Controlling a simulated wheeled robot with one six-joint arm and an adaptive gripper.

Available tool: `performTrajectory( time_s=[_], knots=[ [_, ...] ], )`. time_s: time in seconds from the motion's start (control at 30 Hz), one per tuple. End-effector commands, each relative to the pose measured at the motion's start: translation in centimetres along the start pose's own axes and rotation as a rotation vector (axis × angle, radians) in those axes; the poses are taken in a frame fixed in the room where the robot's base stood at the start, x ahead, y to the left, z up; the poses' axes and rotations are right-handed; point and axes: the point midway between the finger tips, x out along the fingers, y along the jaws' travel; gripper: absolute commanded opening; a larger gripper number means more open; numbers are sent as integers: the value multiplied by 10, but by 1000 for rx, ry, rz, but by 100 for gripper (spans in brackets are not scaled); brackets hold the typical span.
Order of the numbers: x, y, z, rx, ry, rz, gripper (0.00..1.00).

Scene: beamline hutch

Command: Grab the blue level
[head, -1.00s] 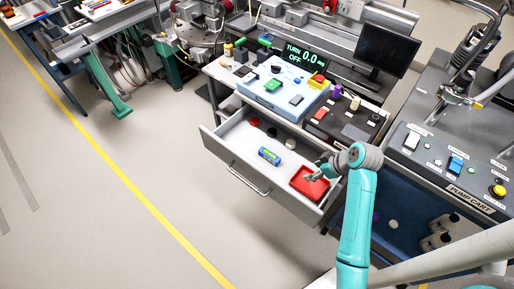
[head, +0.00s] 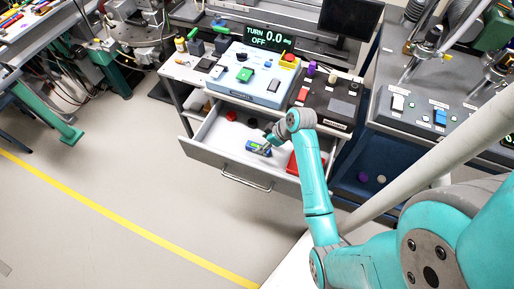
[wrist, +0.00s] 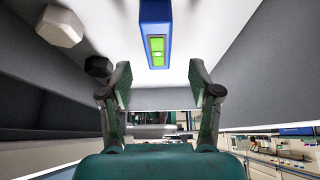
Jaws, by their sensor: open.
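The blue level (head: 257,148) lies in the open drawer (head: 209,142), a short blue block with a green window. In the wrist view the level (wrist: 156,30) is at the top centre, with its green window facing the camera. My gripper (head: 268,143) is over the drawer, right beside the level in the head view, and partly covers its right end. In the wrist view the two fingers of my gripper (wrist: 158,82) are spread apart with nothing between them. The level lies ahead of the gap between them, and I cannot tell whether they touch it.
A red tray (head: 292,163) lies in the drawer's right part, partly behind my arm. A dark red round item (head: 231,116) sits at the drawer's back. A white hexagonal piece (wrist: 62,26) and a dark one (wrist: 98,66) show left of the level. The control box (head: 247,78) stands above the drawer.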

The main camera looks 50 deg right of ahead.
Motion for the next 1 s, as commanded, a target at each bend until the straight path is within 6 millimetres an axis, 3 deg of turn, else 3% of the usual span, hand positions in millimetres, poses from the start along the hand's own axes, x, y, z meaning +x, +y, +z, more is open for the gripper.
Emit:
performTrajectory(
  time_s=[0.17,0.5,1.0],
  knots=[
    [10,0,0,0,-1,-1,62],
    [52,2,2,1,0,-1,62],
    [57,2,3,0,0,0,62]
  ],
)
